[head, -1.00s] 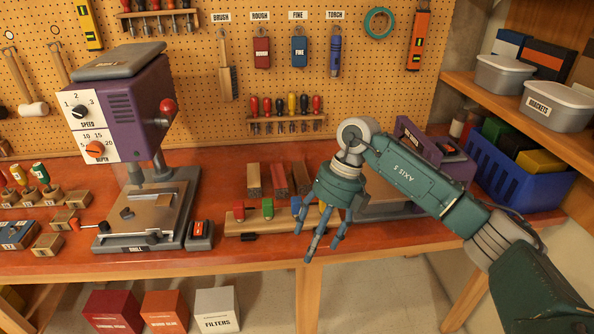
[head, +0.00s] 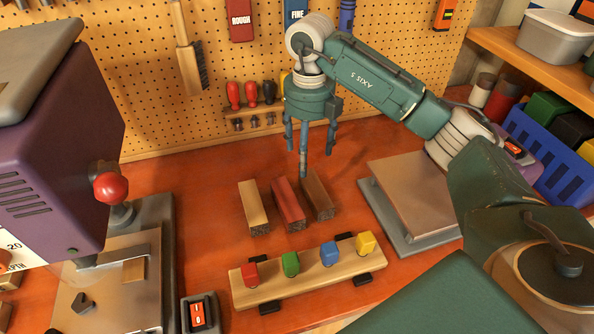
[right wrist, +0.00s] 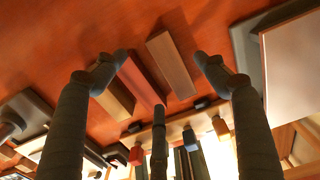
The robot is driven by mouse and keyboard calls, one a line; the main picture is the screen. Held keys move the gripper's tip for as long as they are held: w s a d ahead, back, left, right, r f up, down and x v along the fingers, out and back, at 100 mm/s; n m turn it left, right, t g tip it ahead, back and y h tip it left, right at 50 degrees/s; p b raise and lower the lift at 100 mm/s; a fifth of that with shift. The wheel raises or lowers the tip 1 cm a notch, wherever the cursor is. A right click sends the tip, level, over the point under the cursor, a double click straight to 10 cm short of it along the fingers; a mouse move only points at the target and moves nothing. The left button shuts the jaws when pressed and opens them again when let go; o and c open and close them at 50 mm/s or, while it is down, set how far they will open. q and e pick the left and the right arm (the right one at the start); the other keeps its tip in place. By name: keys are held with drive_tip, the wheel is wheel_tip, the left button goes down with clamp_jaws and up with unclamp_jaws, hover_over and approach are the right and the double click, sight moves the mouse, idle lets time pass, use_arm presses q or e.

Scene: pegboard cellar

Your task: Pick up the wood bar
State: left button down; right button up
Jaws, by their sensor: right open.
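Three bars lie side by side on the red-orange bench: a light tan wood bar (head: 253,206), a reddish bar (head: 288,204) and a dark brown bar (head: 318,195). Which one the task means, I cannot tell. My right gripper (head: 310,150) points down, open and empty, above the far ends of the bars, nearest the reddish and brown ones. In the right wrist view my spread fingers (right wrist: 160,78) frame the reddish bar (right wrist: 142,80), with the brown bar (right wrist: 171,63) to its right and the tan bar (right wrist: 114,101) to its left. My left gripper is out of view.
A wooden rail (head: 298,280) with red, green, blue and yellow pegs lies in front of the bars. A purple drill press (head: 60,140) stands left, a switch box (head: 197,314) beside it. A flat metal plate (head: 412,195) lies right. Bench is clear behind the bars.

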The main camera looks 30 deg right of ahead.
drive_tip(key=shift+w, duration=0.2)
drive_tip(key=p, duration=0.1)
hover_over(307, 179)
wheel_tip(307, 179, down, 4)
drive_tip(key=shift+a+f, duration=0.1)
drive_tip(key=shift+f, duration=0.35)
drive_tip(key=shift+f+p, duration=0.25)
drive_tip(key=shift+p, duration=0.15)
wheel_tip(307, 179, down, 4)
drive_tip(key=shift+s+f+p, duration=0.1)
drive_tip(key=shift+f+p, duration=0.1)
drive_tip(key=shift+p, duration=1)
drive_tip(key=shift+f, duration=0.35)
drive_tip(key=shift+c, duration=1.3)
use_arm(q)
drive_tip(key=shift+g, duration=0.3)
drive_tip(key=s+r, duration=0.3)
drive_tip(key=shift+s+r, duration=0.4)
use_arm(e)
drive_tip(key=c, duration=1.1)
